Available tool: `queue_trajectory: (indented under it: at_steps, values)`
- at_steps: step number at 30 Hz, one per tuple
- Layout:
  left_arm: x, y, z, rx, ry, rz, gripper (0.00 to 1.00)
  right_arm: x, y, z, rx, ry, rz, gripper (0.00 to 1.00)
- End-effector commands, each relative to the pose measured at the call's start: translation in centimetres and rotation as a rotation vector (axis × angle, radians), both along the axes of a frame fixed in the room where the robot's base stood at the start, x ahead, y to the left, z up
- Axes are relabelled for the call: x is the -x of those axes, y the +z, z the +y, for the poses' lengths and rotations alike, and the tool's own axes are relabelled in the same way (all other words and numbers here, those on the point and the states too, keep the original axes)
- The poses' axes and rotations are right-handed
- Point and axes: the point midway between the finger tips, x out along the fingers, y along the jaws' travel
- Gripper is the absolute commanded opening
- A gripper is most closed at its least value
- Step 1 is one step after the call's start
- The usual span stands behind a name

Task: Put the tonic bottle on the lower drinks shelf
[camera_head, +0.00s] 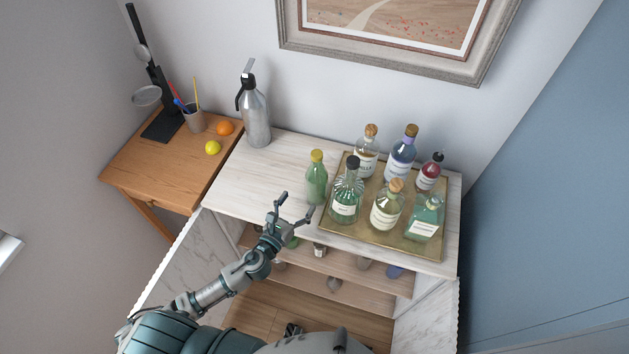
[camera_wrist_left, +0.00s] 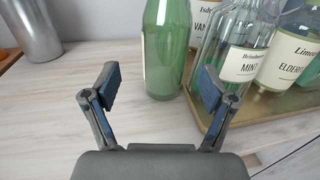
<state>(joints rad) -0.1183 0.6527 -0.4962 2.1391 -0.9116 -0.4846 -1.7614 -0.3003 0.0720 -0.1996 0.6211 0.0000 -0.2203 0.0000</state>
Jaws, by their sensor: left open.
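A green bottle with a yellow cap (camera_head: 317,179), which I take for the tonic bottle, stands upright on the marble-look cabinet top, just left of a brass tray. In the left wrist view this green bottle (camera_wrist_left: 166,48) stands ahead, beyond the fingertips, its cap cut off. My left gripper (camera_head: 297,204) is open and empty, in front of the bottle and apart from it. Below the top, the open cabinet shows wooden shelves; an upper one (camera_head: 340,262) and a lower one (camera_head: 310,285) hold several partly hidden items. I cannot see my right gripper.
The brass tray (camera_head: 350,236) holds several bottles close right of the green one, including a mint bottle (camera_wrist_left: 240,62). A steel siphon (camera_head: 256,118) stands at the back left. A wooden side table (camera_head: 140,165) carries a lemon and an orange. The top's left front is clear.

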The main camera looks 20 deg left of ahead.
Motion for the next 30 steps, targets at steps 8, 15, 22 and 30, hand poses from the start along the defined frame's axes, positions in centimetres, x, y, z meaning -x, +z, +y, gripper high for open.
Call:
queue_trajectory:
  at_steps: [8,15,22,30]
  values:
    - [-4.2,0.1,-1.1,-0.001,0.000,-0.001,0.84,-0.2,0.6,-0.1,0.002,0.001,-0.002,0.00]
    - [-6.7,0.3,-1.9,0.002,0.000,-0.001,0.84,-0.2,1.1,-0.9,0.010,0.004,-0.003,0.00]
    - [-9.3,0.1,-2.5,0.000,-0.001,0.001,0.84,-0.2,1.3,-1.1,0.013,0.005,-0.003,0.00]
    - [-9.4,0.1,-2.6,0.000,-0.002,0.001,0.74,-0.2,1.2,-0.9,0.010,0.004,-0.002,0.00]
